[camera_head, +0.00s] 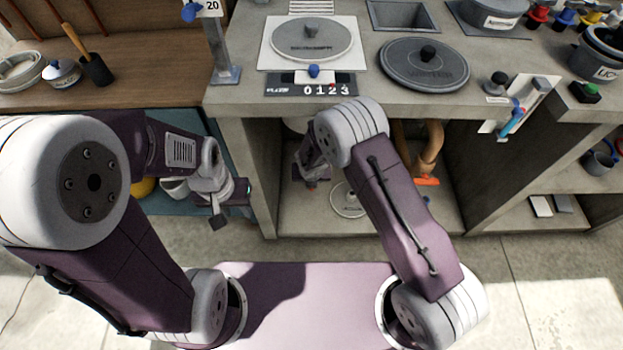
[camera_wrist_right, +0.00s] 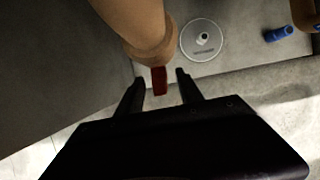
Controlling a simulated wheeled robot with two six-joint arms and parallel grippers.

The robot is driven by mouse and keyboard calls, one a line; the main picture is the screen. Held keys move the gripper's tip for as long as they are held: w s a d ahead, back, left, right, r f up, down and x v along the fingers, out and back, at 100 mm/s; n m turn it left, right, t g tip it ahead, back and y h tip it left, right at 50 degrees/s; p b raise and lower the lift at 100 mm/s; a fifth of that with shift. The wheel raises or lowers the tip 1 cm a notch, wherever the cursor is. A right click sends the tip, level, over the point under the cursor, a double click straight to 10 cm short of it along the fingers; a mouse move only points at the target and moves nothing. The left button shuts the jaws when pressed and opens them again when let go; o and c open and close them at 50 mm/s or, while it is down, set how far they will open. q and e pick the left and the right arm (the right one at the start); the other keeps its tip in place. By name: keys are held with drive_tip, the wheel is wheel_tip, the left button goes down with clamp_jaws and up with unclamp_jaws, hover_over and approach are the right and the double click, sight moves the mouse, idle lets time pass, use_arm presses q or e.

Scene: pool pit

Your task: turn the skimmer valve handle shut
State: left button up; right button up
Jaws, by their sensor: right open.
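In the right wrist view, a red valve handle (camera_wrist_right: 159,80) sits at the lower end of a tan pipe (camera_wrist_right: 145,30). My right gripper (camera_wrist_right: 160,82) is open, with one dark finger on each side of the handle; contact cannot be told. In the head view, my right gripper (camera_head: 308,180) reaches into the left part of the under-counter bay, partly hidden by my arm. A second tan pipe (camera_head: 430,145) with an orange-red handle (camera_head: 427,181) stands further right. No label tells which is the skimmer valve. My left gripper (camera_head: 228,205) hangs left of the bay, away from the handles.
A concrete bay wall (camera_head: 258,180) stands left of my right gripper.

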drive_tip(key=shift+c, duration=0.3)
clamp_jaws()
drive_tip(key=b, duration=0.3)
drive_tip(key=f+y+b, duration=0.1)
drive_tip(key=b, duration=0.3)
drive_tip(key=shift+w+d+f, duration=0.1)
drive_tip(key=shift+w+d, duration=0.05)
drive_tip(key=shift+d, duration=0.1)
drive_tip(key=shift+d+r+m+y+b, duration=0.1)
drive_tip(key=shift+d+m+y+b, duration=0.15)
drive_tip(key=shift+y+b, duration=1)
drive_tip(key=shift+d+r+m+y+b, duration=0.15)
drive_tip(key=shift+y+b, duration=0.45)
drive_tip(key=shift+b, duration=1.25)
drive_tip(key=shift+d+r+m+y+b, duration=0.15)
drive_tip(key=shift+m+y+b, duration=0.15)
drive_tip(key=shift+y+b, duration=0.95)
drive_tip(key=shift+s, duration=0.2)
drive_tip(key=shift+o, duration=0.3)
unclamp_jaws()
